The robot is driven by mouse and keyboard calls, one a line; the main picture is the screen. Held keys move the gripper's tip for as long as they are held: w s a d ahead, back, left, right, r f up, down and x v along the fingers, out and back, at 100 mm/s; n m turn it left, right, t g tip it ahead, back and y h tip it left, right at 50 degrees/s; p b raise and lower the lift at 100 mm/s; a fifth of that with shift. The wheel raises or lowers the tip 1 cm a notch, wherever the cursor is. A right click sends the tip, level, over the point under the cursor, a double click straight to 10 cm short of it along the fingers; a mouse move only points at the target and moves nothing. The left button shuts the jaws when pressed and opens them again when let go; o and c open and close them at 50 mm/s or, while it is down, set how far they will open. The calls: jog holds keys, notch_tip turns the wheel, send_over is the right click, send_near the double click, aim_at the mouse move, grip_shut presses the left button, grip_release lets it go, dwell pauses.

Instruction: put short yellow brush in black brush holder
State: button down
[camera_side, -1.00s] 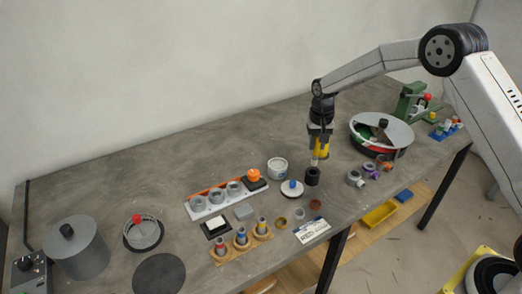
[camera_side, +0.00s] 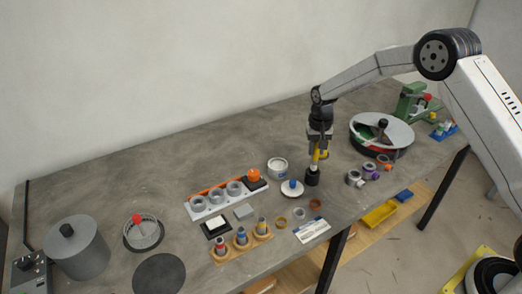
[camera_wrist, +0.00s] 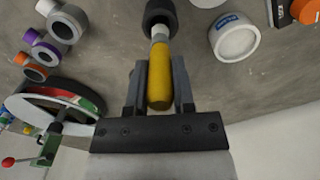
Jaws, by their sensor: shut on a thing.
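The short yellow brush (camera_wrist: 160,88) is held between the two fingers of my gripper (camera_wrist: 160,85). In the side view the yellow brush (camera_side: 321,154) stands upright below my gripper (camera_side: 319,150). The black brush holder (camera_side: 312,177) stands on the bench directly under the brush. In the wrist view the brush's pale lower end meets the opening of the black holder (camera_wrist: 158,14) and appears to be at or inside it. How deep it sits is hard to tell.
Several small rings (camera_side: 355,178) lie to the right. A round lidded drum (camera_side: 382,134) stands behind them. The bench's front edge is close.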

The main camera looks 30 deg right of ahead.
aim_at(315, 160)
jog(key=shift+f, duration=2.4)
dwell(0.4)
jog(key=shift+c, duration=1.1)
grip_release()
jog(key=shift+r, duration=0.15)
jog(key=shift+r, duration=0.6)
jog(key=shift+r, duration=0.2)
jog(key=shift+r, duration=3.35)
jog(key=shift+s, duration=0.1)
